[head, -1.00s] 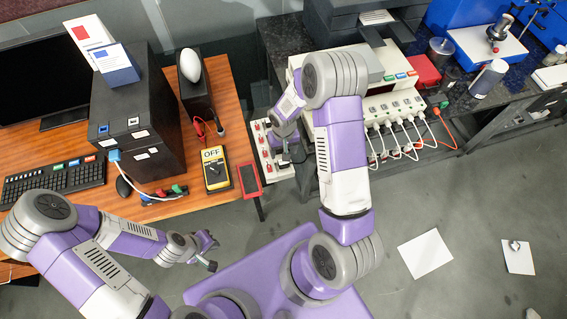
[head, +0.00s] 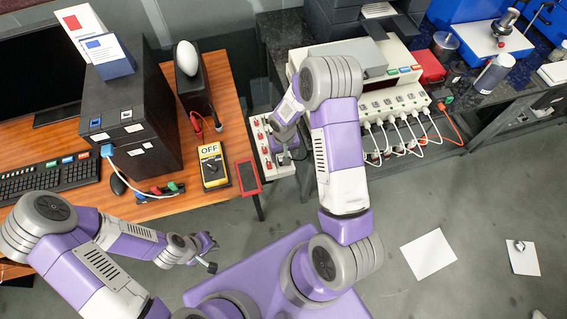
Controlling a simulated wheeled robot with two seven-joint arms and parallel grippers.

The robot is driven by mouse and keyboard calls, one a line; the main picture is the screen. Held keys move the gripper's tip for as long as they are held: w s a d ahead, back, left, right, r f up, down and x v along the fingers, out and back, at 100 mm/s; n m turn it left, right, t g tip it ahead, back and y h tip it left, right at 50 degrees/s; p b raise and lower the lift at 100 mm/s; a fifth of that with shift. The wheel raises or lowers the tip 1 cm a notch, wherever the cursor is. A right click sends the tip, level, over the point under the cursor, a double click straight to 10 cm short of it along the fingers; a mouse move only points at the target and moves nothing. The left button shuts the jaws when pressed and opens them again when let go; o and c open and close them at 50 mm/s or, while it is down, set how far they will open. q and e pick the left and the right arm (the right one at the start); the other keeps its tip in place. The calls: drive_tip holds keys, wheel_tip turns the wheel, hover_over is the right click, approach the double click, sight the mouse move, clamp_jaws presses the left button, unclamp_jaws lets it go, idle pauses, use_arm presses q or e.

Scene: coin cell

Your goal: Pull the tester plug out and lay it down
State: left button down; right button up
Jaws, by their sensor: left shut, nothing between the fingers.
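A white power strip (head: 262,143) with red switches stands at the right edge of the wooden desk. My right gripper (head: 286,157) reaches down over its right side. Its fingers are small and partly hidden, so I cannot tell whether they hold a plug. A dark shape shows at the fingertips. A second socket row (head: 396,112) on the bench to the right carries several white plugs with white cords and one orange cord (head: 450,126). I cannot tell which plug is the tester's. My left gripper (head: 211,254) is shut and empty, low in front of the desk.
A yellow meter marked OFF (head: 213,166) and a red-framed dark panel (head: 248,177) lie near the desk's right edge. A black tower (head: 128,110), keyboard (head: 50,184) and mouse (head: 118,185) are on the desk. Two white sheets lie on the grey floor (head: 375,220), which is otherwise mostly clear.

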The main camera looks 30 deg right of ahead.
drive_tip(key=shift+f+b, duration=1)
drive_tip(key=shift+f, duration=0.55)
use_arm(q)
wheel_tip(320, 180, down, 3)
drive_tip(key=shift+r, duration=0.1)
drive_tip(key=shift+f, duration=0.3)
use_arm(e)
drive_tip(key=shift+c, duration=0.4)
clamp_jaws()
use_arm(q)
drive_tip(key=shift+r, duration=0.1)
use_arm(e)
drive_tip(key=shift+r, duration=0.15)
drive_tip(key=shift+r, duration=0.1)
